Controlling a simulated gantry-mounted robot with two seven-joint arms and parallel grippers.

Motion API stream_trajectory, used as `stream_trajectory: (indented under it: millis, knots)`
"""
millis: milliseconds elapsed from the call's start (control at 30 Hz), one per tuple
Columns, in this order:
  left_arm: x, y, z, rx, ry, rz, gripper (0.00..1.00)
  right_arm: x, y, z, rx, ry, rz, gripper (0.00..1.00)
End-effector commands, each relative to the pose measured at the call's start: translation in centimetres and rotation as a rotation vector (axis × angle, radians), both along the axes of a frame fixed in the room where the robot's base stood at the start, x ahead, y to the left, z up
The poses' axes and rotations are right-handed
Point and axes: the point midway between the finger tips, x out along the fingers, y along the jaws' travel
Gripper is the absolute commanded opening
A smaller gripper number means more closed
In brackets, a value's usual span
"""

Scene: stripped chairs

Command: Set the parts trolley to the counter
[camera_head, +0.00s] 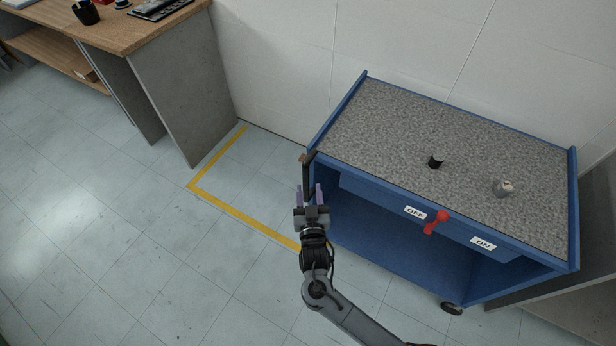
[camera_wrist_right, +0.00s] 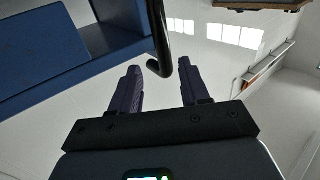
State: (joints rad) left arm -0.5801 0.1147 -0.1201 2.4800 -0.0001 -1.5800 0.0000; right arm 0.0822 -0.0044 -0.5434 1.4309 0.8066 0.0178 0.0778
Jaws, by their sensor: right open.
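The parts trolley (camera_head: 350,250) is blue with a speckled grey top, standing along the wall at the right. A black bar handle (camera_head: 307,178) is on its left end; it also shows in the right wrist view (camera_wrist_right: 159,40). A red lever (camera_head: 436,222) on its front sits between OFF and ON labels, closer to OFF. The wooden-topped counter (camera_head: 150,30) stands at the upper left, apart from the trolley. My right gripper (camera_head: 311,188) is open at the handle, whose bar appears between the fingers (camera_wrist_right: 158,82); contact is unclear. My left gripper is out of view.
Yellow tape (camera_head: 232,212) marks a bare floor area between counter and trolley. A trolley wheel (camera_head: 452,308) shows at lower right. A grey panel (camera_head: 560,285) adjoins the right.

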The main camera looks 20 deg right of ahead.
Motion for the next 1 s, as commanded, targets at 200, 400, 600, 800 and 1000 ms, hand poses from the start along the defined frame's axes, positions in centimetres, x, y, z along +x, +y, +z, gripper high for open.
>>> stream_trajectory:
  millis: [200, 400, 600, 800, 1000]
  knots:
    - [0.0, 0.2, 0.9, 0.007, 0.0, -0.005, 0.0, -2.6, 0.7, 0.1, 0.001, 0.001, 0.001, 0.46]
    - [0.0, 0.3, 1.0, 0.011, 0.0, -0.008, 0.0, -3.3, 0.9, 0.0, 0.0, 0.0, 0.0, 0.46]
    - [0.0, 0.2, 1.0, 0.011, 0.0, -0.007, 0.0, -3.4, 0.9, 0.0, 0.0, 0.0, 0.0, 0.46]
    - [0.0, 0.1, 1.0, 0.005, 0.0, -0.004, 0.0, -3.4, 0.9, 0.0, 0.0, 0.001, 0.0, 0.46]
    - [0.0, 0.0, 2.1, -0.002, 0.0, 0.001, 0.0, -5.6, 0.5, -1.7, -0.006, 0.054, -0.003, 0.46]
